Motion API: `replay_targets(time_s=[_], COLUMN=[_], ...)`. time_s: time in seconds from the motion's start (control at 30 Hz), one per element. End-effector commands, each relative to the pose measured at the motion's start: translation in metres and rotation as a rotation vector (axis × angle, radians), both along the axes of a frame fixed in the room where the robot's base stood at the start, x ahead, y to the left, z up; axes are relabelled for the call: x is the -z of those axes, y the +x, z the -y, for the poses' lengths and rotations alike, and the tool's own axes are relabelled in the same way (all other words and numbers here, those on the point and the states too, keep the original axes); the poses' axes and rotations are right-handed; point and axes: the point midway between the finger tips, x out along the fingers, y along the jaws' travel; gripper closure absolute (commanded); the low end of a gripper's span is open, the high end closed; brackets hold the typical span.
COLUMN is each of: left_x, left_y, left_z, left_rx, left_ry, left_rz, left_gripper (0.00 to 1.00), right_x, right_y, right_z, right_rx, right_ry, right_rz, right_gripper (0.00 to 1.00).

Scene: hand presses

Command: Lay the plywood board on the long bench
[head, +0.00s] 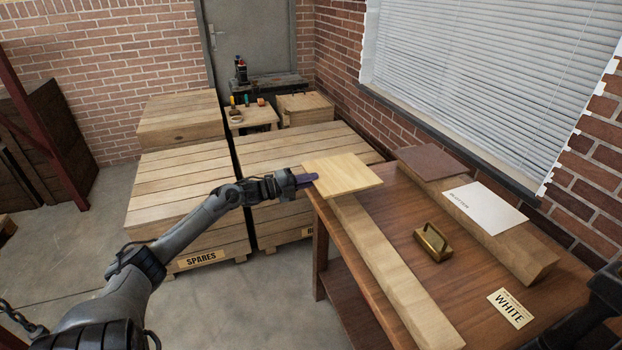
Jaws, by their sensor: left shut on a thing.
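The plywood board (345,171) is a pale, thin square panel at the far left corner of the brown wooden bench (400,205). My left gripper (306,180) is shut on the board's left edge. The board looks level and covers the far end of a long wooden beam (385,262) on the bench. I cannot tell whether it rests on the beam or is held just above it. A dark part of my right arm (603,300) shows at the lower right; its fingers are not in view.
A second beam (525,250) carries a dark brown board (432,162) and a white lettered board (485,207). Wooden crates (185,190) stand left. A brick wall and window bound the right.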

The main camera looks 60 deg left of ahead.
Motion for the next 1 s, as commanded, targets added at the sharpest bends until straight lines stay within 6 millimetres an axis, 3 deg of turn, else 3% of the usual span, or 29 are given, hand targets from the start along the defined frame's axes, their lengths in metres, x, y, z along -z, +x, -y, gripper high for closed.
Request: replay_targets(time_s=[0.5,1.0], left_x=[0.045,0.057], left_y=[-0.011,-0.008], left_z=[-0.008,-0.006], left_rx=[-0.016,-0.012], left_ry=[0.001,0.001], left_rz=[0.001,0.001], left_gripper=[1.0,1.0], right_x=[0.039,0.043], right_y=[0.0,0.0], right_z=[-0.001,0.0], right_rx=[0.002,0.001], right_ry=[0.003,0.001], right_rz=[0.0,0.0], right_gripper=[0.15,0.15])
